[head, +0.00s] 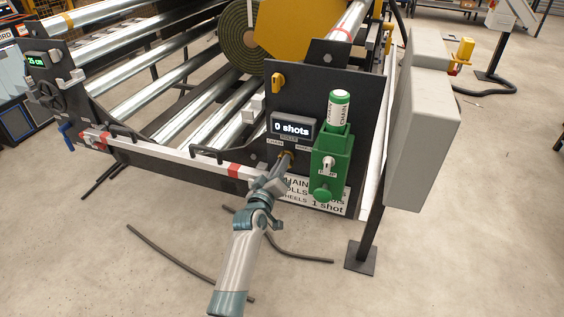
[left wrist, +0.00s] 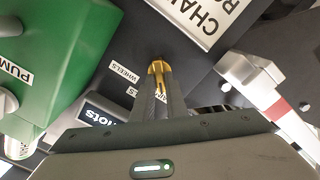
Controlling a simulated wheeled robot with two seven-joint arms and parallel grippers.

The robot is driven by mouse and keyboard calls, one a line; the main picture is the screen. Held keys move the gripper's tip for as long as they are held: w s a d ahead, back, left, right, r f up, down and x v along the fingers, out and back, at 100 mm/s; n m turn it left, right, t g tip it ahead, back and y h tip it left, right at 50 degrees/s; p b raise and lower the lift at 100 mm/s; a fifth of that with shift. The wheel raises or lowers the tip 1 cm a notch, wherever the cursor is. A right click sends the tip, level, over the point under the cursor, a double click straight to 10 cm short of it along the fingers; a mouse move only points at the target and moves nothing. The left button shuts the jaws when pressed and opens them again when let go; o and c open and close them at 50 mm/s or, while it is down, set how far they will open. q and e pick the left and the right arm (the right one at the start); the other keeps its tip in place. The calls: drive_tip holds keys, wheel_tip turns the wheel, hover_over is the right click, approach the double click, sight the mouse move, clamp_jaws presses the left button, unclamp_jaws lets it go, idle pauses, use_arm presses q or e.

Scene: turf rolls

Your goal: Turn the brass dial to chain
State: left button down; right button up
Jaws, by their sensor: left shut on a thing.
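The brass dial (head: 287,157) sits on the dark panel, below the display that reads "0 shots" (head: 291,128). A "CHAIN" label (head: 274,142) is above it to the left and a second label (head: 303,149) above it to the right. My left gripper (head: 281,167) is at the panel, shut on the dial. In the left wrist view the fingers (left wrist: 159,92) close around the brass dial (left wrist: 157,70), near the "WHEELS" label (left wrist: 124,72). The fingers hide part of the dial, and I cannot tell where it points. My right gripper is out of view.
A green pump (head: 331,158) with a green and white "CHAIN" bottle (head: 339,108) stands right of the dial. A white sign (head: 325,194) is below. A grey box (head: 421,120) on a post is further right. Steel rollers (head: 160,87) lie behind left; dark hoses lie on the floor.

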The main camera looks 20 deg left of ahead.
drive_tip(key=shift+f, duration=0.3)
use_arm(q)
drive_tip(key=c, duration=1.8)
unclamp_jaws()
drive_tip(key=shift+o, duration=0.2)
drive_tip(key=shift+s, duration=0.1)
